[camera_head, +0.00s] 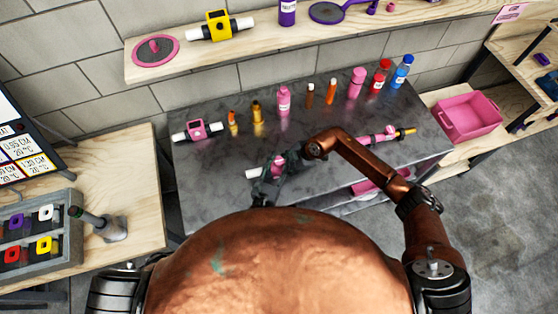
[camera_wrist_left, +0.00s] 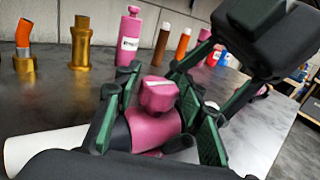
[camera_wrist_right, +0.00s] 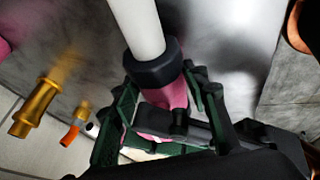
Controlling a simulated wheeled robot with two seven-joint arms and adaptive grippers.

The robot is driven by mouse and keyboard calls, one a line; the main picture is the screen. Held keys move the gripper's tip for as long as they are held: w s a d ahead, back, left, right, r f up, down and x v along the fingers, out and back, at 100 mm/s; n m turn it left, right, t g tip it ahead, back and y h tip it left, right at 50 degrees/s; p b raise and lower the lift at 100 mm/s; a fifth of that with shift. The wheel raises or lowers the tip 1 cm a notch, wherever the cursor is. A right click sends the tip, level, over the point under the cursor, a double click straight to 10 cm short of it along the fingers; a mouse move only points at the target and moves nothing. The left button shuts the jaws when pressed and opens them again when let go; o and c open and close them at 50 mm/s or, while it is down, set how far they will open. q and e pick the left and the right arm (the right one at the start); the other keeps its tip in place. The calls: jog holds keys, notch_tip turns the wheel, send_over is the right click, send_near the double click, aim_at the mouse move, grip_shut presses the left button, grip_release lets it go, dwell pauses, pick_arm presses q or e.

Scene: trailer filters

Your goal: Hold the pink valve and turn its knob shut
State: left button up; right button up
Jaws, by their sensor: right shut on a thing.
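The pink valve (camera_head: 279,167) is at the front of the grey marble table, with a white pipe end (camera_head: 252,174) pointing left. In the left wrist view its pink knob (camera_wrist_left: 158,95) stands up from the pink body (camera_wrist_left: 152,129). My left gripper (camera_wrist_left: 157,125) is open, its green fingers spread on either side of the valve. My right gripper (camera_wrist_right: 160,105) is shut on the valve beside the black collar (camera_wrist_right: 153,63) of its white pipe (camera_wrist_right: 137,25). The two grippers crowd together, and their exact contact with the knob is hidden. My left arm is mostly hidden in the head view.
Another pink valve with white ends (camera_head: 197,130) lies at the table's left. A pink assembly with a yellow tip (camera_head: 380,136) lies right, beside my right arm. Several bottles (camera_head: 284,99) and fittings line the back. A pink crate (camera_head: 467,117) stands right. The table's front left is clear.

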pick_arm(q)
jog(key=c, duration=0.8)
jog(key=shift+h, duration=0.3)
jog(key=m+g+h, duration=0.3)
jog(key=m+h, duration=0.1)
jog(key=shift+w+r+h, duration=0.1)
jog(key=shift+r+h, duration=0.05)
jog(key=shift+h, duration=0.25)
jog(key=shift+d+m+g+h, duration=0.1)
jog(key=shift+m+g+h, duration=1.55)
jog(key=shift+g, duration=0.35)
jog(key=o, duration=1.2)
